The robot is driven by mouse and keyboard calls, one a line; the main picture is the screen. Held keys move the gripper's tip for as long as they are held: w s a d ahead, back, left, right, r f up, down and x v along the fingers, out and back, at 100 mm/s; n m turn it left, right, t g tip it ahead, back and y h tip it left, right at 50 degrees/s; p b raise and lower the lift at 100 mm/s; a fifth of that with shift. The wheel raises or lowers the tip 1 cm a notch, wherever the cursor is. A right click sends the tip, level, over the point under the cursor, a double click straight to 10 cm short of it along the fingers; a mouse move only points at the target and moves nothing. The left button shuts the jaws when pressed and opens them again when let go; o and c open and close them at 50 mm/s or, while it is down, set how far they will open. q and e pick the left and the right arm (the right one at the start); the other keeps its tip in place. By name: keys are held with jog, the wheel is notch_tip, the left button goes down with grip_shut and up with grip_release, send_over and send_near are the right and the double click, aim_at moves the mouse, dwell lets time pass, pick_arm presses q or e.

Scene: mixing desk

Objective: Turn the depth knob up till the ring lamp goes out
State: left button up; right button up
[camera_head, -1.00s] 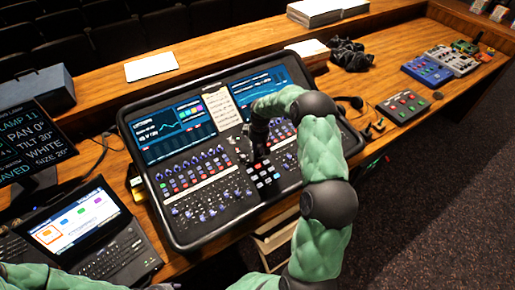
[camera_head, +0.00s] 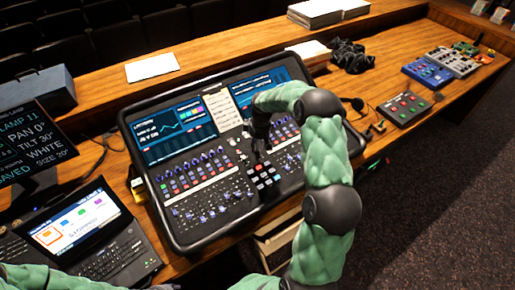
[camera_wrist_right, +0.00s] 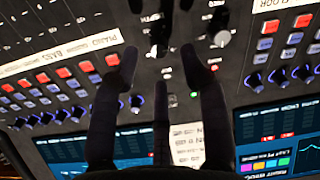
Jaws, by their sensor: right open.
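My right gripper (camera_head: 259,152) is over the middle of the mixing desk (camera_head: 184,238), pointing down, below the clipped paper sheet. A pale grey knob (camera_wrist_right: 221,39) sits to the right of the fingers. Labels are too small to read, so I cannot tell which knob is depth. A small green light (camera_wrist_right: 194,94) glows nearby; I cannot make out a ring lamp.
The desk has two screens (camera_head: 168,132) and rows of faders, knobs and buttons around my gripper. A laptop (camera_head: 88,228) and a dark monitor (camera_head: 30,145) stand at left. A headset, a grey button box (camera_head: 404,107) and pedals (camera_head: 427,71) lie at right.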

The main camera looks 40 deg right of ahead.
aim_at(259, 151)
notch_tip(259, 151, up, 9)
jog(key=shift+s+f, duration=0.2)
jog(key=shift+s, duration=0.1)
jog(key=shift+d, duration=0.1)
dwell(0.4)
